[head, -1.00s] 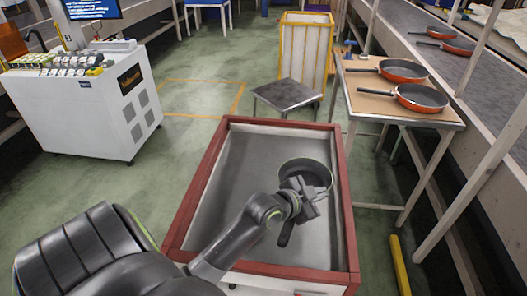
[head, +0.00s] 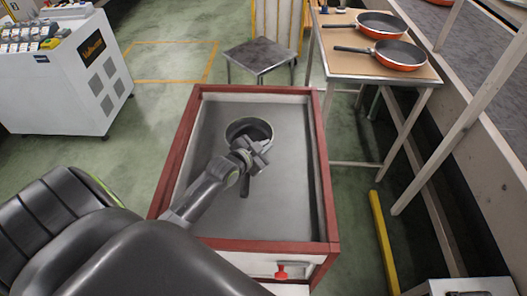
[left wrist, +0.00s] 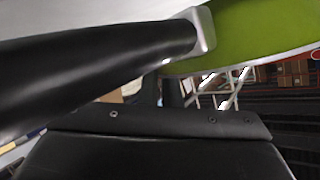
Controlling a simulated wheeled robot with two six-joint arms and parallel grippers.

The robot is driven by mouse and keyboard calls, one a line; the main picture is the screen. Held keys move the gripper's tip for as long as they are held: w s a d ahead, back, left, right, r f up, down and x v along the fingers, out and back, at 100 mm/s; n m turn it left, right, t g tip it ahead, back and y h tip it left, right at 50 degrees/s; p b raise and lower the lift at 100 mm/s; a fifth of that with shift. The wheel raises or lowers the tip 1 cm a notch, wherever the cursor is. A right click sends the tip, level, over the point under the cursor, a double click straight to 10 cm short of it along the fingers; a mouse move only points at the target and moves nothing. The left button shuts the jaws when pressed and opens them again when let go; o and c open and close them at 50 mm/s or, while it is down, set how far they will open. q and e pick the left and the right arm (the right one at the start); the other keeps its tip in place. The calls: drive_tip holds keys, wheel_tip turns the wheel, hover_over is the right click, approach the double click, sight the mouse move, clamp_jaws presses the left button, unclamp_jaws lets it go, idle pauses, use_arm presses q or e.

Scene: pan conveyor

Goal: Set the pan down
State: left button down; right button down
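A dark pan (head: 249,128) with a pale rim is over the grey top of the red-framed cart (head: 328,190), near its middle. My left gripper (head: 250,155) is shut on the pan's black handle (head: 245,186), whose end points toward me. In the left wrist view the black handle (left wrist: 90,70) crosses close to the camera. The pan's green outside (left wrist: 255,35) is at the upper right. I cannot tell whether the pan's base touches the cart top. My right gripper is not in view.
Two orange pans (head: 398,54) stand on a side table (head: 425,72) at the upper right. A low grey stool (head: 260,54) is behind the cart, and a white cabinet (head: 60,85) at the left. The cart top around the pan is clear.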

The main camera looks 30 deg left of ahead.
use_arm(q)
drive_tip(key=shift+f, duration=1.45)
drive_tip(key=shift+f+b, duration=0.15)
drive_tip(key=shift+b, duration=0.25)
drive_tip(key=c, duration=1.6)
unclamp_jaws()
drive_tip(key=v, duration=1)
drive_tip(key=shift+s+p, duration=0.35)
drive_tip(key=shift+p, duration=0.05)
drive_tip(key=shift+s+r, duration=0.45)
drive_tip(key=shift+s, duration=0.2)
drive_tip(key=shift+r, duration=0.1)
